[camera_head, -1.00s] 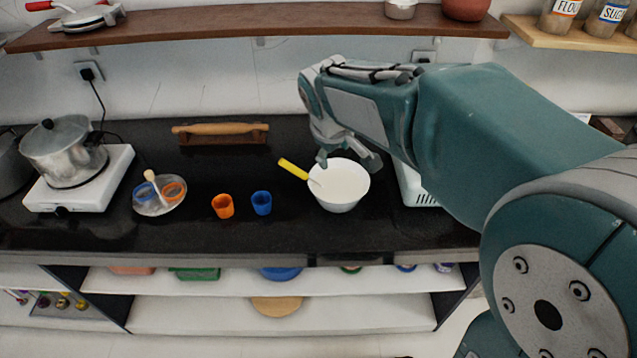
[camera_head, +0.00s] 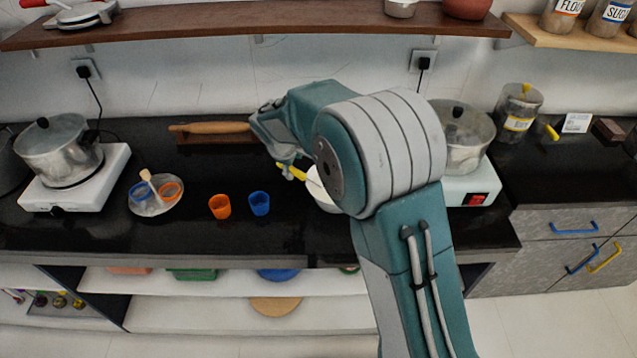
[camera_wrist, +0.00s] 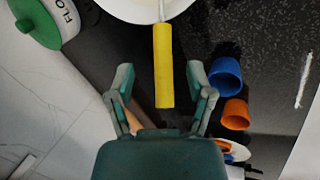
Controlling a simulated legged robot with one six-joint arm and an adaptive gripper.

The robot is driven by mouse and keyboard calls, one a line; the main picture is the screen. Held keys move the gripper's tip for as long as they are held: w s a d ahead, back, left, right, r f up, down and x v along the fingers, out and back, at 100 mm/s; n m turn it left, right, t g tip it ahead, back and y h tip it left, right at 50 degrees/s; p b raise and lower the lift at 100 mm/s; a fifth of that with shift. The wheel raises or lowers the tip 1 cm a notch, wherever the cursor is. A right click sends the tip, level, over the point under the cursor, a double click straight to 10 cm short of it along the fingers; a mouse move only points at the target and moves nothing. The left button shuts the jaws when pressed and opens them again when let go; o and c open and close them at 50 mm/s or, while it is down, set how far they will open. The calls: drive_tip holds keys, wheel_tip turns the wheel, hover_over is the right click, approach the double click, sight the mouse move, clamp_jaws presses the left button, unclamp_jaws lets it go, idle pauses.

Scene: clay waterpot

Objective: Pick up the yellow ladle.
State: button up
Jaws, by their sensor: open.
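The yellow ladle (camera_head: 299,173) leans in the white bowl (camera_head: 325,200), its handle sticking out over the rim to the left. In the wrist view the yellow handle (camera_wrist: 164,68) points down between the two fingers of my gripper (camera_wrist: 160,76), with gaps on both sides. Its thin pale stem runs up into the bowl (camera_wrist: 115,10). My gripper is open and empty. In the head view my gripper (camera_head: 286,168) is beside the handle end, and my arm hides much of the bowl.
A blue cup (camera_head: 259,203) and an orange cup (camera_head: 220,206) stand left of the bowl. A rolling pin (camera_head: 208,128) rests behind. A pot (camera_head: 462,138) on a stove is at the right, another pot (camera_head: 58,150) at the left. Black counter is clear in front.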

sight(296, 172)
drive_tip(key=x, duration=0.5)
drive_tip(key=shift+s+f, duration=0.1)
drive_tip(key=shift+s, duration=0.05)
clamp_jaws()
